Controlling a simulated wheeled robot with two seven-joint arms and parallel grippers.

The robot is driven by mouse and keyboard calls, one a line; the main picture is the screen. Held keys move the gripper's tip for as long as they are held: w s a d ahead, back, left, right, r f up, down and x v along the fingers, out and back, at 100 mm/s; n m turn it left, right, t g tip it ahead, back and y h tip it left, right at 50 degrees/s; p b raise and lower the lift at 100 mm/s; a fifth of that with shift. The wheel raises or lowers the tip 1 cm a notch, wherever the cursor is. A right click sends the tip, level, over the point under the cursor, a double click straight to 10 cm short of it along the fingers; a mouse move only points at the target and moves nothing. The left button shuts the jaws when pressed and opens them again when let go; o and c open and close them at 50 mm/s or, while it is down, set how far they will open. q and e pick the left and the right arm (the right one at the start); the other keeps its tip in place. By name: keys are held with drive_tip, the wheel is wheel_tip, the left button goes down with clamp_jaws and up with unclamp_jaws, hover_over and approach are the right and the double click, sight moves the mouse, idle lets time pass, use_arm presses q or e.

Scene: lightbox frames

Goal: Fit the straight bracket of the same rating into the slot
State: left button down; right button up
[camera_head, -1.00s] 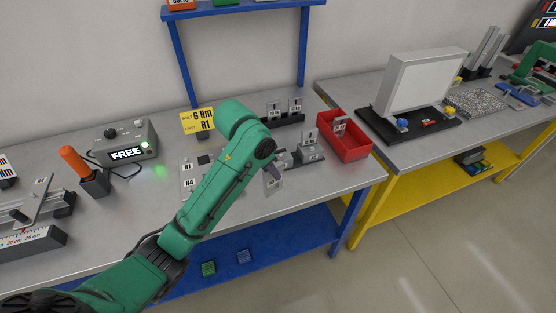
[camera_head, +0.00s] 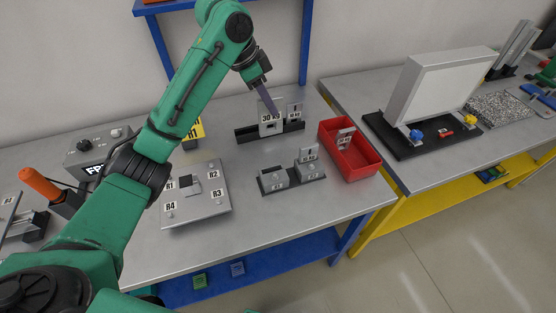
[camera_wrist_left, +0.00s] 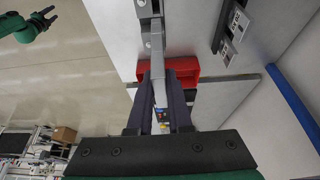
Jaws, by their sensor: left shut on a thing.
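My left gripper (camera_head: 266,103) is shut on a grey bracket (camera_head: 270,125) whose label seems to read 30 kg. It holds the bracket upright in front of the dark back rack (camera_head: 246,135), covering part of it; I cannot tell if they touch. Another labelled bracket (camera_head: 295,111) stands at the rack's right. A two-block fixture (camera_head: 290,183) is nearer the front; its right block carries an upright bracket (camera_head: 307,153), and its left block (camera_head: 273,177) carries none. The left wrist view shows the fingers (camera_wrist_left: 158,90) closed on a thin grey piece (camera_wrist_left: 157,55).
A red bin (camera_head: 374,162) holding a labelled bracket (camera_head: 345,139) stands right of the fixture. A grey plate marked R1 to R4 (camera_head: 208,205) lies to the left. A yellow sign (camera_head: 199,128) is partly behind my arm. Bare table lies between the plate and the fixture.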

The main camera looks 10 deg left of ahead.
use_arm(q)
drive_tip(key=shift+w+f+p, duration=0.15)
drive_tip(key=shift+w+f, duration=0.05)
drive_tip(key=shift+f, duration=0.4)
drive_tip(key=shift+w+f+p, duration=0.15)
drive_tip(key=shift+w+f, duration=0.05)
drive_tip(key=shift+f, duration=0.35)
drive_tip(key=s+f+p, duration=0.1)
drive_tip(key=f, duration=0.4)
drive_tip(key=s+f+p, duration=0.1)
drive_tip(key=f, duration=0.5)
drive_tip(key=s+f+p, duration=0.1)
drive_tip(key=f, duration=0.5)
drive_tip(key=shift+d, duration=0.1)
drive_tip(key=c, duration=1.3)
unclamp_jaws()
drive_tip(key=shift+w+f, duration=0.2)
drive_tip(key=shift+w, duration=0.1)
drive_tip(key=o, duration=0.5)
drive_tip(key=shift+w+a+f, duration=0.2)
drive_tip(key=shift+w, duration=0.15)
drive_tip(key=shift+c, duration=0.2)
drive_tip(key=shift+w, duration=0.25)
drive_tip(key=b+v, duration=0.1)
drive_tip(key=v, duration=1.1)
drive_tip(key=shift+s+r+b, duration=0.2)
drive_tip(key=shift+r+b, duration=0.15)
use_arm(e)
drive_tip(key=shift+s+r, duration=0.6)
drive_tip(key=shift+r, duration=0.35)
